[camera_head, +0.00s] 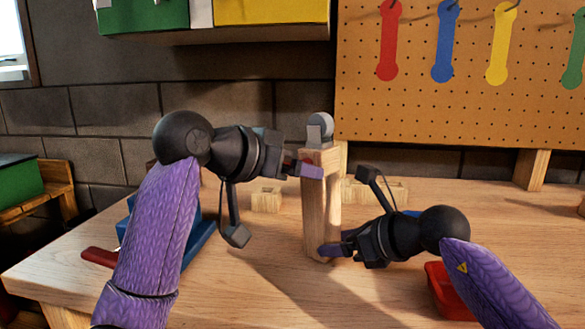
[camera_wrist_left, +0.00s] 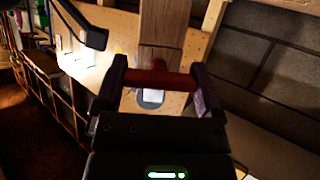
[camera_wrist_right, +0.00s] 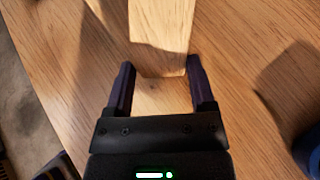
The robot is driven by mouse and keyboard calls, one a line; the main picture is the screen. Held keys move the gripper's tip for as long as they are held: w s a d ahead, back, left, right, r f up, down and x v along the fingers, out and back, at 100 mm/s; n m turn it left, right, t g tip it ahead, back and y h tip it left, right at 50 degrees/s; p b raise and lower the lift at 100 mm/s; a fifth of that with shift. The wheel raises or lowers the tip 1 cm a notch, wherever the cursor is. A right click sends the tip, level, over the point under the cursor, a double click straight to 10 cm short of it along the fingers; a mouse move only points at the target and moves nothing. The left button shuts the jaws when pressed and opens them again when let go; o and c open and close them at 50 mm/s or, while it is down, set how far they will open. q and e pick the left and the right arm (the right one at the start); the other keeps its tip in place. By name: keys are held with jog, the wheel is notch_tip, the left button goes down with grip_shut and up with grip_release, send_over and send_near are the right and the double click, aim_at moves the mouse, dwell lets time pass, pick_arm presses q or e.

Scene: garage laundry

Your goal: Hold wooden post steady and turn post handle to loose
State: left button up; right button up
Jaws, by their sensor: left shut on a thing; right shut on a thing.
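The wooden post (camera_head: 322,215) stands upright on the workbench, with a grey rounded piece (camera_head: 320,127) at its top. My left gripper (camera_head: 311,170) is shut on the red post handle near the post's top. In the left wrist view the red handle (camera_wrist_left: 158,77) lies crosswise between the two fingers, in front of the post (camera_wrist_left: 162,25). My right gripper (camera_head: 328,250) is shut on the post near its foot. In the right wrist view the post (camera_wrist_right: 160,35) sits between the fingertips. The post's far side is hidden.
The wooden workbench (camera_head: 240,285) has free room in front of the post. A red container (camera_head: 440,285) is partly behind my right arm. A blue object (camera_head: 200,240) is behind my left arm. Small wooden blocks (camera_head: 266,198) lie behind, below a pegboard (camera_head: 450,120) with coloured hanging tools.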

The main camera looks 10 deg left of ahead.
pick_arm(q)
jog(key=shift+f, duration=0.1)
jog(key=o, duration=1)
jog(key=shift+c, duration=0.2)
jog(key=v, duration=1.2)
pick_arm(e)
jog(key=o, duration=0.9)
jog(key=shift+c, duration=0.2)
